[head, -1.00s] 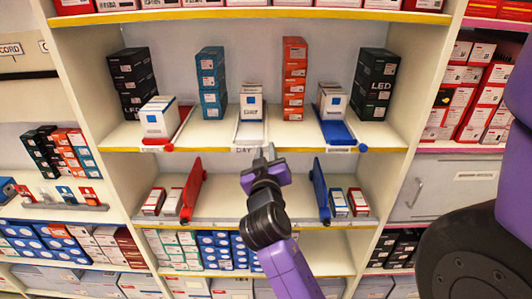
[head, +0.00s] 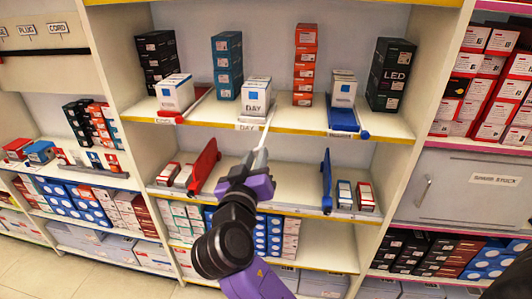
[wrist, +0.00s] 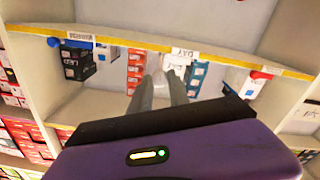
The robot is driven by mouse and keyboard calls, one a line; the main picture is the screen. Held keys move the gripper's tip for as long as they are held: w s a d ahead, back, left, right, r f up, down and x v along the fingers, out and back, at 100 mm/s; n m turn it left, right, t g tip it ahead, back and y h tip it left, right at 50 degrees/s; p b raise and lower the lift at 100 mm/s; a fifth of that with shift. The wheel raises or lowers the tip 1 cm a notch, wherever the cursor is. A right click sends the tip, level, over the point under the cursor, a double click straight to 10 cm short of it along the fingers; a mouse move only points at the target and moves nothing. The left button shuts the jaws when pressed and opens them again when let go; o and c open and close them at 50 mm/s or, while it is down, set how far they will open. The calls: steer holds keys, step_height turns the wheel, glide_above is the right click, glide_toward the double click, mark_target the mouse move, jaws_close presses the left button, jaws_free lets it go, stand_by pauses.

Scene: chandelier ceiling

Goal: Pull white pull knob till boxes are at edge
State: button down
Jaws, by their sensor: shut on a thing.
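The white boxes marked DAY (head: 256,97) stand on the middle shelf, close to its yellow front edge, above a DAY label (head: 248,127). A thin white pull strip (head: 268,119) runs out from under them, past the edge and down to my gripper (head: 261,153). My gripper is shut on the white pull knob at the strip's end, in front of and below the shelf edge; the knob itself is largely hidden by the fingers. In the wrist view the fingers (wrist: 162,90) point at the shelf edge and the white boxes (wrist: 178,62) just beyond it.
White boxes with a red pull tray (head: 184,105) stand to the left, and others with a blue pull tray (head: 343,119) to the right. Teal boxes (head: 227,65) and orange boxes (head: 305,65) stand behind. Red (head: 204,166) and blue (head: 326,181) dividers flank the lower shelf.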

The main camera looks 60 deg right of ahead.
steer(key=shift+s+a, duration=0.15)
steer(key=shift+a, duration=0.4)
steer(key=c, duration=1.2)
jaws_free()
steer(key=shift+c, duration=0.2)
steer(key=b+v, duration=0.1)
steer(key=v, duration=0.6)
steer(key=shift+s+a+b, duration=0.15)
steer(key=shift+a+b, duration=0.2)
steer(key=shift+b, duration=0.05)
